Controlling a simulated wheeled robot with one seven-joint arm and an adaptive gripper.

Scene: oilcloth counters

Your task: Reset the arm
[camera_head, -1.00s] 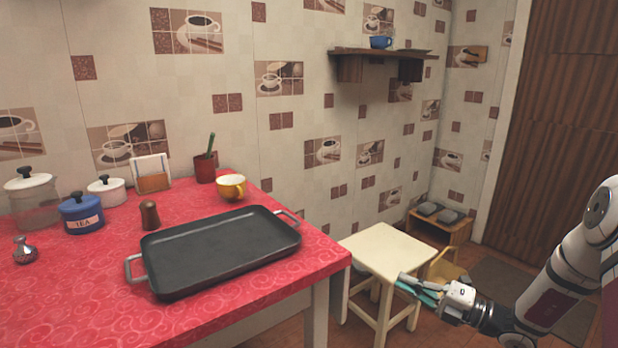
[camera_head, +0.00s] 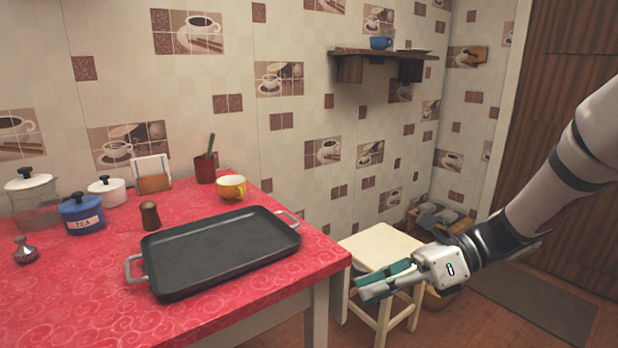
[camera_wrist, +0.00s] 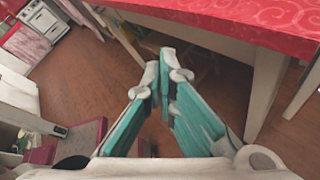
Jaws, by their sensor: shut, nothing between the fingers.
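My gripper (camera_head: 362,287) has teal fingers and a white body. In the head view it is at the lower right, in front of the cream stool (camera_head: 385,248) and to the right of the red table's corner. It is shut and empty. In the wrist view its fingertips (camera_wrist: 166,62) meet over the brown floor, below the edge of the red tabletop (camera_wrist: 240,25). My arm reaches in from the right edge of the head view and hides part of the stool's front and the area behind it.
The red table (camera_head: 90,310) bears a black griddle tray (camera_head: 220,250), a yellow cup (camera_head: 231,187), a brown shaker (camera_head: 150,215), a blue tea jar (camera_head: 82,215) and a green-stemmed pot (camera_head: 205,168). Floor shows at lower right.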

